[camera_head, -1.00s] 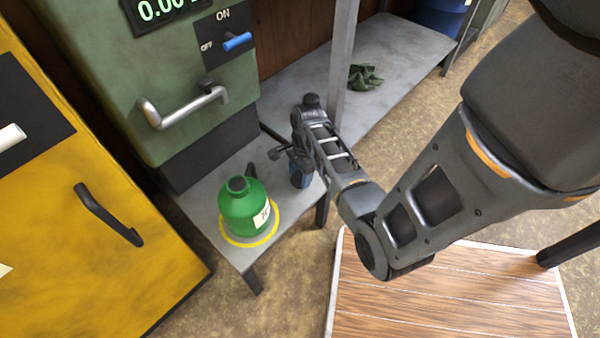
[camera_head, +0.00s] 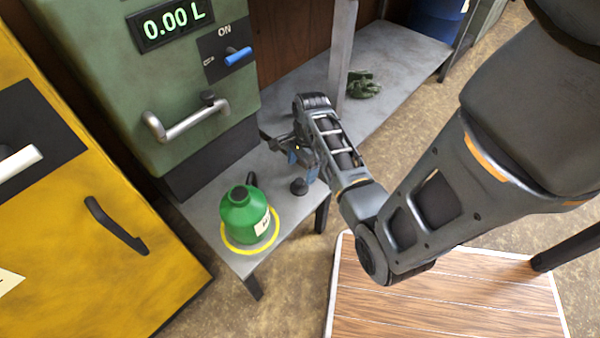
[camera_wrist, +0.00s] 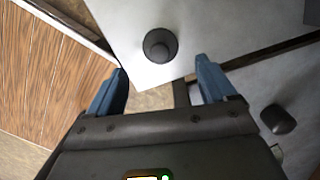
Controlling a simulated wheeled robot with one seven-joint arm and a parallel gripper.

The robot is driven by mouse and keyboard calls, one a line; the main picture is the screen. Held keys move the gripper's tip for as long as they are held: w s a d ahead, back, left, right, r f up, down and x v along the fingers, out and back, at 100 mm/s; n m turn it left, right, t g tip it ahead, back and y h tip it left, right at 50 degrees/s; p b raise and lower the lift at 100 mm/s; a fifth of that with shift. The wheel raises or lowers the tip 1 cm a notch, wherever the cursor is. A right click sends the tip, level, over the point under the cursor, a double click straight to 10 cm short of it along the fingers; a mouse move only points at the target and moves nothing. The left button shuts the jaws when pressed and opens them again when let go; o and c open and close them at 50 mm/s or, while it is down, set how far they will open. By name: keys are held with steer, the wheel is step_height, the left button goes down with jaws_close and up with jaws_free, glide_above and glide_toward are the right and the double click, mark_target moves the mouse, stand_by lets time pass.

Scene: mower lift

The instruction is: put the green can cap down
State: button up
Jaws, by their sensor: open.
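The dark round cap (camera_head: 299,187) stands on the grey bench, right of the green can and near the bench's right edge. In the wrist view the cap (camera_wrist: 160,44) sits on the pale surface just beyond my fingertips, apart from them. My gripper (camera_head: 287,153) is open and empty, above and slightly behind the cap in the head view. Its blue fingers (camera_wrist: 161,66) are spread wide in the wrist view. The green can (camera_head: 243,216) stands upright inside a yellow ring on the bench, with no cap on its neck.
A green dispenser (camera_head: 185,75) reading 0.00 L, with a metal handle, stands behind the can. A yellow cabinet (camera_head: 70,230) is at left. A grey post (camera_head: 342,60) rises behind my gripper. A dark green cloth (camera_head: 363,84) lies on the rear bench. A wooden platform (camera_head: 440,295) is below.

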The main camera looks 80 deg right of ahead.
steer(key=r, duration=0.2)
steer(key=r+p, duration=0.1)
steer(key=r, duration=0.2)
steer(key=shift+s+d, duration=0.2)
stand_by(0.4)
